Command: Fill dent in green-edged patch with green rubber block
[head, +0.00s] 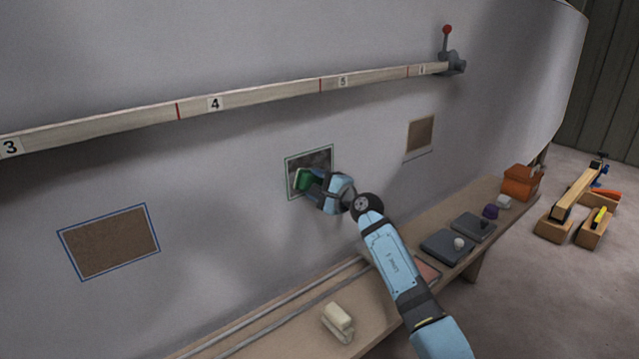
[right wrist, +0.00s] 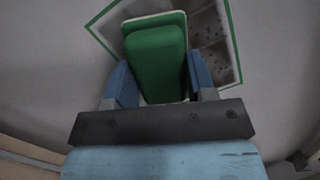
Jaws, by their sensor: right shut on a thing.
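The green-edged patch (head: 322,158) is on the grey hull wall, with a dark, mottled inside. My right gripper (head: 312,182) is at the patch, shut on the green rubber block (head: 303,179), which covers its lower left part. In the right wrist view the block (right wrist: 157,55) sits between the two blue fingers (right wrist: 158,85), with a pale layer along its far edge. Behind it the patch's green edge (right wrist: 232,45) and dark marks inside the patch show. I cannot tell whether the block touches the patch. My left gripper is not in view.
A blue-edged brown patch (head: 108,242) is at the left, a smaller brown patch (head: 420,134) at the right. A numbered batten (head: 250,94) crosses above. The bench (head: 290,322) below holds a cream block (head: 338,322), grey trays (head: 447,246) and an orange box (head: 522,182).

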